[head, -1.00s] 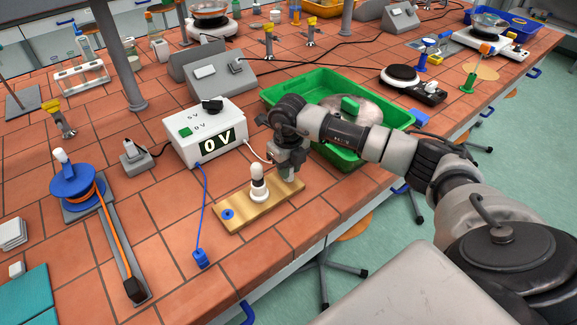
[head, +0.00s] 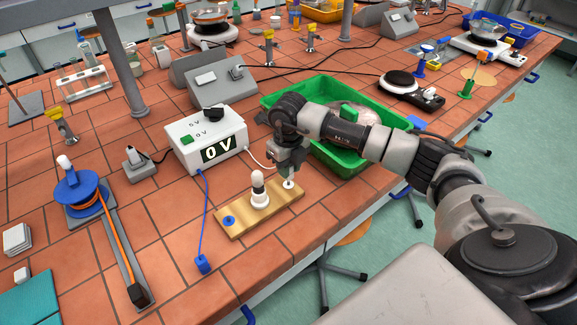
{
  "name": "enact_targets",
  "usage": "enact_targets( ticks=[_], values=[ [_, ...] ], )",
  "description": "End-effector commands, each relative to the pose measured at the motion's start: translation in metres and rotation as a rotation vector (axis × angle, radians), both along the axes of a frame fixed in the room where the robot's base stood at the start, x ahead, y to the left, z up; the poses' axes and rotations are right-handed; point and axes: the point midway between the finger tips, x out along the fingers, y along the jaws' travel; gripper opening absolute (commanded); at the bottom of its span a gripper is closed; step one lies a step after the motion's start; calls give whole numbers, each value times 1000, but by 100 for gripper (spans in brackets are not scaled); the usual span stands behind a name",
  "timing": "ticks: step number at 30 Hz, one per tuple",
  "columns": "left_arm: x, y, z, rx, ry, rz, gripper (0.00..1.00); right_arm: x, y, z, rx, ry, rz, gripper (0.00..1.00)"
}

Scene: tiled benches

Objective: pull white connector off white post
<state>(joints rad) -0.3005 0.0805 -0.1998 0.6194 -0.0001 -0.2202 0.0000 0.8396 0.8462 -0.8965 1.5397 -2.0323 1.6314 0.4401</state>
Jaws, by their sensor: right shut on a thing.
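The wooden board (head: 245,222) lies on the tiled bench, with a bulb in a white holder (head: 260,192) and a blue post (head: 229,221) on it. The white post (head: 288,184) shows at the board's right end, just below my right gripper (head: 288,173). My right gripper points down and is shut on the white connector, which is mostly hidden by the fingers. A small gap seems to show between the fingertips and the post's base. The white lead (head: 258,158) runs from the power supply to the gripper. My left gripper is out of view.
The power supply (head: 183,146) reads 0 V and stands behind the board. A blue connector (head: 203,264) lies on the tiles on its lead. A green tray (head: 335,84) is behind my right arm. The bench's front edge is close to the board.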

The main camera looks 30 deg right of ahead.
Motion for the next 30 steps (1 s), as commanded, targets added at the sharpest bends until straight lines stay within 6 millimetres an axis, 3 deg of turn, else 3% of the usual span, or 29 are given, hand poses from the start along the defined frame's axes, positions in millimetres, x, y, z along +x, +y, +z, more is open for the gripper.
enact_targets(
  ticks=[8,30],
  values=[
    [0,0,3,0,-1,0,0,0,0,4,0,-1,0,3],
    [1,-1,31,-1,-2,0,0,0,0,48,0,-1,1,3]
  ],
)
